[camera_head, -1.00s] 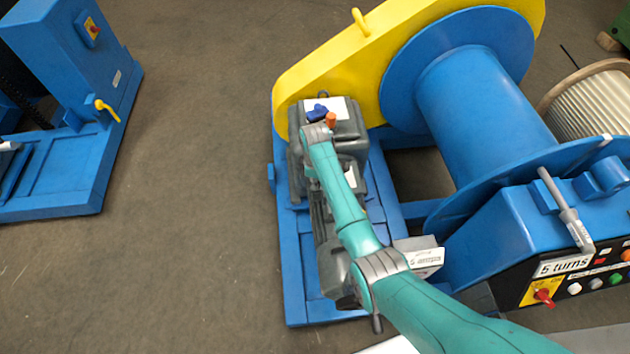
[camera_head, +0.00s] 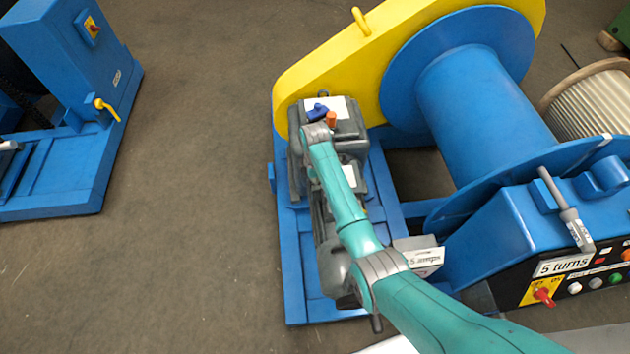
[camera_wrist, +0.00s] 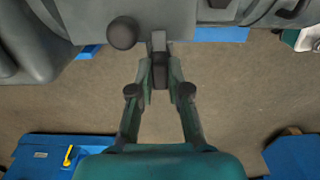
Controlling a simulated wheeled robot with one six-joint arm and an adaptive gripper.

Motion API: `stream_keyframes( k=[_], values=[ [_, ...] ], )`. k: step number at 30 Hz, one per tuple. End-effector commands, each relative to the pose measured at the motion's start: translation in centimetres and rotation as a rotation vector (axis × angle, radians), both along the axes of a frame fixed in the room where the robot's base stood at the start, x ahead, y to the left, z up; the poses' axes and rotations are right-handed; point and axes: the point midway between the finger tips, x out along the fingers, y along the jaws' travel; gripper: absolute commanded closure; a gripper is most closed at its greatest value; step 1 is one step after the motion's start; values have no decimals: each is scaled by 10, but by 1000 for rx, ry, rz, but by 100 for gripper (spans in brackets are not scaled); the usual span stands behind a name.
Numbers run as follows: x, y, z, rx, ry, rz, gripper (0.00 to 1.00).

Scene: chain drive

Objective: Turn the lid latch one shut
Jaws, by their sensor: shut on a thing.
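In the wrist view, my gripper (camera_wrist: 160,82) is shut on a dark grey bar, which looks like the lid latch (camera_wrist: 158,42). The bar stands out from the edge of a grey housing (camera_wrist: 215,18), and its outer end is between my fingertips. A round dark knob (camera_wrist: 123,33) sits just left of the bar. In the head view, my arm reaches over the grey motor unit (camera_head: 348,118) beside the yellow guard. My fingers and the latch are hidden there behind the wrist.
The yellow chain guard (camera_head: 325,70) and big blue drum (camera_head: 480,95) stand close by. A control panel (camera_head: 590,285) is at lower right. Another blue machine (camera_head: 60,180) stands at left. Open floor (camera_head: 200,200) lies between the machines.

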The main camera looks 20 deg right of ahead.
Motion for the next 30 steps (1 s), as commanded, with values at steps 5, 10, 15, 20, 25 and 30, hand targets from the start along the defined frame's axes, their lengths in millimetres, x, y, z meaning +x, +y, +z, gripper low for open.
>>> stream_keyframes(
  k=[5, 10, 15, 20, 25, 30],
  values=[
    [0, 0, 0, 0, -1, 1, 73],
    [0, 0, 0, 0, 0, 0, 73],
    [1, 0, 3, 0, -1, 0, 73],
    [1, 0, 22, -1, -3, 0, 73],
    [1, 0, 57, 0, -5, 0, 73],
    [1, 0, 89, -1, -4, 0, 73]
  ],
)
